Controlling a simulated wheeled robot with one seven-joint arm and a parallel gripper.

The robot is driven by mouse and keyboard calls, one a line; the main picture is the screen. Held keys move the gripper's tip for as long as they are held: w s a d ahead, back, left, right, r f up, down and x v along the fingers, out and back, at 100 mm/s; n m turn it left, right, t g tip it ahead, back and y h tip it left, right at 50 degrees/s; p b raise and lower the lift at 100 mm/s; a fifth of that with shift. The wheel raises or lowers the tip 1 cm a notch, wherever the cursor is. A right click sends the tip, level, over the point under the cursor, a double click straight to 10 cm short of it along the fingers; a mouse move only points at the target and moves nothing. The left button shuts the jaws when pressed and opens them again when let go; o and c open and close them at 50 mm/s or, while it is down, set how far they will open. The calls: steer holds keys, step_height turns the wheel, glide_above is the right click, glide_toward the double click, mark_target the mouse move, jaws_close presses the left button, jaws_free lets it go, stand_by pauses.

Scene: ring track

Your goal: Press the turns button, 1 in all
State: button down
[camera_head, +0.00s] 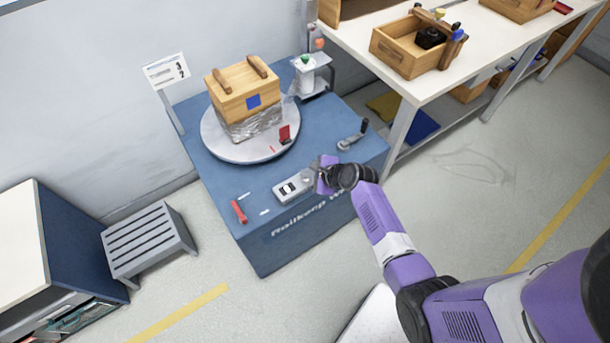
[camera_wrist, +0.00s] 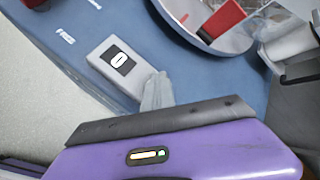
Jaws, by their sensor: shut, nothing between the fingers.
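A small grey control box (camera_head: 291,189) lies near the front edge of the blue table, with a dark display on top. In the wrist view the display on the box (camera_wrist: 105,51) reads "0". I cannot make out the turns button; the end of the box nearest my fingers is partly covered. My gripper (camera_head: 311,176) is shut and empty at the right end of the box. In the wrist view its fingertips (camera_wrist: 157,88) overlap that end; I cannot tell if they touch it.
A round turntable (camera_head: 226,144) carries a wooden box (camera_head: 231,101) over a film-wrapped base. A crank handle (camera_head: 354,136) is right of my gripper, and a red-handled tool (camera_head: 238,211) lies left. A white workbench (camera_head: 416,82) stands at the right.

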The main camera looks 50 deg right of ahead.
steer(key=shift+r+p, duration=0.7)
steer(key=shift+r, duration=0.1)
step_height(320, 180, up, 5)
steer(key=p, duration=0.5)
stand_by(0.7)
